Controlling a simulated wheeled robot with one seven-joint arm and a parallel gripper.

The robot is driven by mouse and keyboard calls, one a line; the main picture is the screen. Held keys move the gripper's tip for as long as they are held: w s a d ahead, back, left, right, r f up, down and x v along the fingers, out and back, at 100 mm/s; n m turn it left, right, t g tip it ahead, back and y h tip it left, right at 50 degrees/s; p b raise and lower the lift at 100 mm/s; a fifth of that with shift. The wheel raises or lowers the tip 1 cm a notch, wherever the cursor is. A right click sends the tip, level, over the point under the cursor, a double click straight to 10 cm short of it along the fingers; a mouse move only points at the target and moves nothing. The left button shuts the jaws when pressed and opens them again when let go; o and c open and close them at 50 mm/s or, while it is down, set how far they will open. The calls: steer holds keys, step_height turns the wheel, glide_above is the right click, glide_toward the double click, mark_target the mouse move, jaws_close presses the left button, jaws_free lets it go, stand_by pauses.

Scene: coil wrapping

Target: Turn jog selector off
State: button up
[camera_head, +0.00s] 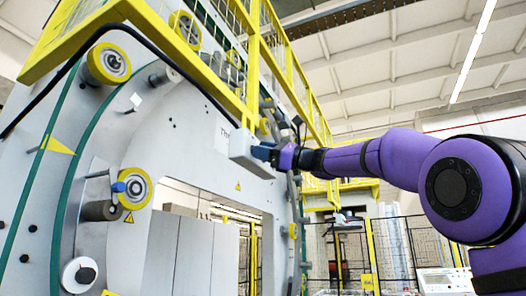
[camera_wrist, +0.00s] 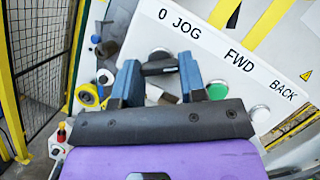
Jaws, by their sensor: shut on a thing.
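The control box (camera_head: 250,158) is a light grey housing on the machine's face in the head view. In the wrist view its tilted white panel (camera_wrist: 215,50) reads "0 JOG", "FWD" and "BACK". The jog selector (camera_wrist: 168,98), a dark knob on a pale round base, sits below "0 JOG" between my blue fingers. My gripper (camera_wrist: 160,84) is at the panel and shut on the selector; it also shows against the box in the head view (camera_head: 264,152). The fingers and palm partly hide the knob, so its exact setting cannot be read.
A green button (camera_wrist: 217,90) lies just right of my right finger, and a white button (camera_wrist: 260,113) is farther right. Yellow railing (camera_head: 254,70) runs above the box. A mesh fence (camera_wrist: 40,60) stands at the left in the wrist view.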

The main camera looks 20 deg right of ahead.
steer(key=n+g, duration=0.1)
steer(key=n, duration=0.3)
steer(key=n+g+h, duration=0.1)
steer(key=n+g, duration=0.1)
steer(key=n, duration=0.2)
steer(key=n+g+h, duration=0.1)
steer(key=n, duration=0.2)
steer(key=shift+w+d+r+n, duration=0.1)
steer(key=shift+w+r+n, duration=0.05)
steer(key=shift+n, duration=0.25)
steer(key=shift+g, duration=0.3)
steer(key=o, duration=0.9)
steer(key=v, duration=1)
steer(key=shift+s+d, duration=0.25)
steer(key=shift+d, duration=0.1)
